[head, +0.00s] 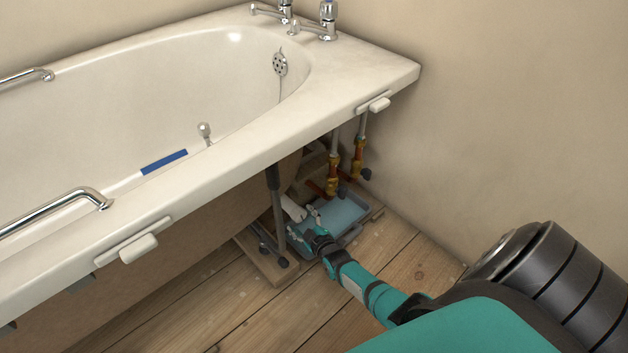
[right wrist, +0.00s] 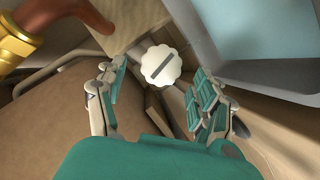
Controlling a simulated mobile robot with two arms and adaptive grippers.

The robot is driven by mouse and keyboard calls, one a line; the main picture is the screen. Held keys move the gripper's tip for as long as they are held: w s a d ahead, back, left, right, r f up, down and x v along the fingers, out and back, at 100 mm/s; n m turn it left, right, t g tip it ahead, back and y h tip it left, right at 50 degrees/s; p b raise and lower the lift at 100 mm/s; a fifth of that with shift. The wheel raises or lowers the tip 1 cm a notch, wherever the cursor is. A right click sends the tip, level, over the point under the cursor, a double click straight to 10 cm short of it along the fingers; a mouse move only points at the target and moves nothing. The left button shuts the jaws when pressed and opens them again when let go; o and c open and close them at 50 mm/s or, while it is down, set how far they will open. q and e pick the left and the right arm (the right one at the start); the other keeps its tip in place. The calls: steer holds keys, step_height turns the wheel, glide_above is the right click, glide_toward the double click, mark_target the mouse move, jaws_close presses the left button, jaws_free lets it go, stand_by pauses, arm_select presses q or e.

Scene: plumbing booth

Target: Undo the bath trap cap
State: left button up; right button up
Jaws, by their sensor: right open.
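The bath trap cap (right wrist: 161,65) is a round white cap with a scalloped edge and a raised bar across its face. In the right wrist view it sits just beyond and between the fingertips of my right gripper (right wrist: 158,85), which is open with a finger on either side. I cannot tell whether either finger touches the cap. In the head view my right gripper (head: 308,232) reaches in under the bath's end, beside a white trap pipe (head: 293,207). The cap cannot be made out clearly there. My left gripper is not in view.
The bath (head: 230,145) overhangs the work area. A bath leg (head: 276,210) stands just left of my right gripper. A blue tray (head: 342,213) lies beneath and beyond it. Copper pipes with brass valves (head: 332,178) rise behind. The floorboards (head: 400,265) in front are clear.

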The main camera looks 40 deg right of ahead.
steer(key=v, duration=0.8)
steer(key=shift+s+a+r, duration=0.1)
steer(key=shift+s, duration=0.15)
